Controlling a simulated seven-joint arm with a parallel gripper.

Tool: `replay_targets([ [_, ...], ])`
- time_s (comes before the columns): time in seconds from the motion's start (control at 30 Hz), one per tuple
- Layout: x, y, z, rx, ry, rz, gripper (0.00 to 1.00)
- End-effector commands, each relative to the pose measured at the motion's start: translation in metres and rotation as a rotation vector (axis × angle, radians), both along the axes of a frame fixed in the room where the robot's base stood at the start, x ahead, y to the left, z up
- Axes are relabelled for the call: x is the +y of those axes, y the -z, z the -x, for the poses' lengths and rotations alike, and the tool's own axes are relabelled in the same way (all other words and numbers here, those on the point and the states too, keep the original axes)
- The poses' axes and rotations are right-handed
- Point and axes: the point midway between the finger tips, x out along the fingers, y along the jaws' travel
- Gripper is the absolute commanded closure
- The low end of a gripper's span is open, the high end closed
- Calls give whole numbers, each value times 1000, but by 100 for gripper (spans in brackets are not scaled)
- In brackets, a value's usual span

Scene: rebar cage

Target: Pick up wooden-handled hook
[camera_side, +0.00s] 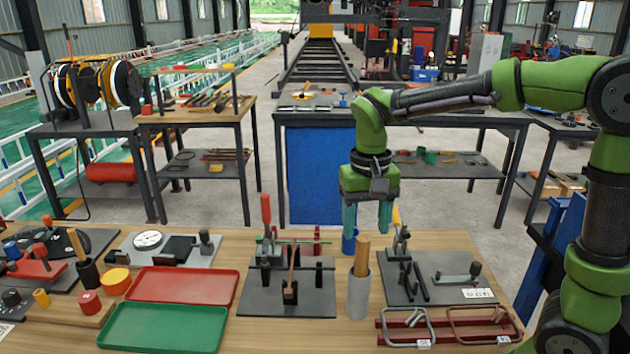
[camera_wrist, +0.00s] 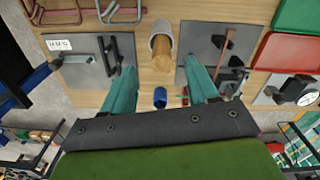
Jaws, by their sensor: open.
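The wooden-handled hook shows only as a light wooden handle (camera_side: 361,257), standing nearly upright in a grey cylindrical holder (camera_side: 358,297) on the wooden bench. Its metal hook part is hidden, and the holder covers the lower end. In the wrist view the handle (camera_wrist: 163,42) is seen from above, in the holder (camera_wrist: 160,24), ahead of and roughly between my fingers. My gripper (camera_side: 368,222) points down with its teal fingers apart and empty. It is above and behind the handle in the side view, not touching it. Both fingers of my gripper (camera_wrist: 163,76) also show in the wrist view.
A dark plate with a red-handled clamp (camera_side: 266,215) stands left of the holder. Another dark plate (camera_side: 425,295) with a clamp and rods is on the right. A blue cylinder (camera_side: 349,240) is behind. Bent rods (camera_side: 405,325) lie front right; red (camera_side: 185,287) and green (camera_side: 165,328) trays lie left.

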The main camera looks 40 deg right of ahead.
Motion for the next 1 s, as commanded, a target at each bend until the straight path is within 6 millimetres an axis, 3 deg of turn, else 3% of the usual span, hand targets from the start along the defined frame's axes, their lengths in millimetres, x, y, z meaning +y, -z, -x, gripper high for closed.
replay_targets([
  [0.27, 0, 24, 0, 2, 0, -1, 41],
  [0.6, 1, 68, -1, 2, 0, -1, 41],
  [0.87, 1, 71, -1, -1, 1, -1, 41],
  [1.0, 1, 71, -1, -1, 1, -1, 61],
])
